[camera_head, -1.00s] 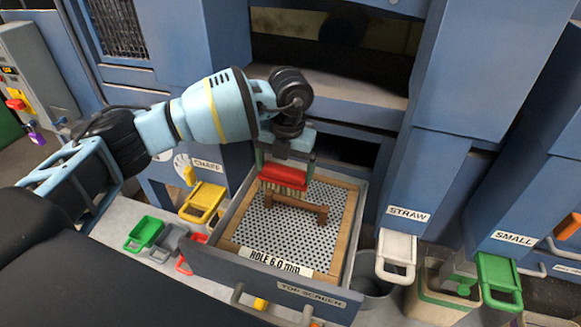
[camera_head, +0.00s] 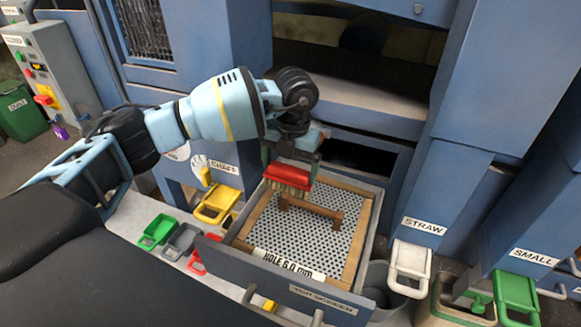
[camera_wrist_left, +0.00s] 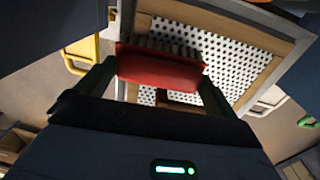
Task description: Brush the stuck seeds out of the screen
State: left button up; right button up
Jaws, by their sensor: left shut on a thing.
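My left gripper (camera_head: 292,165) is shut on a red brush (camera_head: 288,175) with pale bristles pointing down. It holds the brush over the back left part of the screen (camera_head: 322,235), a perforated white plate in a wooden frame. I cannot tell whether the bristles touch the plate. A brown wooden handle (camera_head: 312,208) stands across the screen, just in front of the brush. The screen lies in an open grey-blue drawer labelled TOP SCREEN. In the left wrist view the brush (camera_wrist_left: 160,68) sits between the fingers. No stuck seeds can be made out. My right gripper is not in view.
A yellow-handled part (camera_head: 218,204) and small green (camera_head: 157,231), grey and red bins stand left of the drawer. A white STRAW handle (camera_head: 410,268) and a green SMALL handle (camera_head: 516,296) are at right. Blue machine panels rise behind.

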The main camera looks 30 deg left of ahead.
aim_at(302, 172)
pick_arm(q)
jog(key=shift+a+f, duration=0.1)
jog(key=shift+a, duration=0.05)
jog(key=shift+w+d, duration=0.15)
jog(key=shift+d, duration=1.45)
jog(key=shift+w+d+f, duration=0.1)
jog(key=shift+d+f, duration=0.05)
jog(key=shift+d, duration=0.7)
jog(key=shift+d+f, duration=0.1)
jog(key=shift+d, duration=0.75)
jog(key=shift+d+f, duration=0.2)
jog(key=shift+d, duration=0.65)
jog(key=shift+d+f, duration=0.2)
jog(key=shift+d, duration=0.6)
jog(key=shift+d, duration=0.1)
jog(key=shift+d, duration=0.45)
jog(key=shift+d+f, duration=0.15)
jog(key=shift+d, duration=1)
